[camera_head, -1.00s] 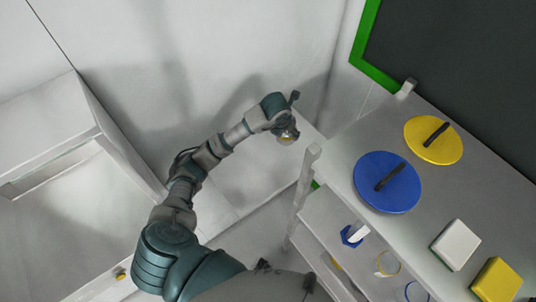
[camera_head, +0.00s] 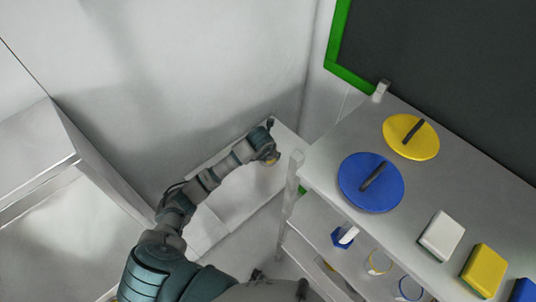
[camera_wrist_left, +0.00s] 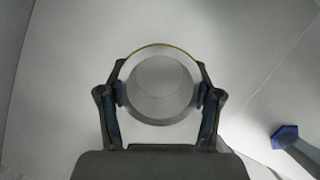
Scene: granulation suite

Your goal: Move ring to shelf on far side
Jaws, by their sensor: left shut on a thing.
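My left gripper (camera_head: 270,152) reaches out over a low white surface near the back wall. In the left wrist view my left gripper (camera_wrist_left: 160,95) is shut on a pale ring (camera_wrist_left: 160,50) with a thin yellow edge, its fingers on either side. I cannot make out my right gripper.
On the upper shelf lie a yellow disc (camera_head: 411,137), a blue disc (camera_head: 370,182), a white block (camera_head: 442,235) and a yellow block (camera_head: 484,270). The lower shelf holds a blue hexagonal piece (camera_head: 338,239) and two rings. A white cabinet (camera_head: 60,150) stands at left.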

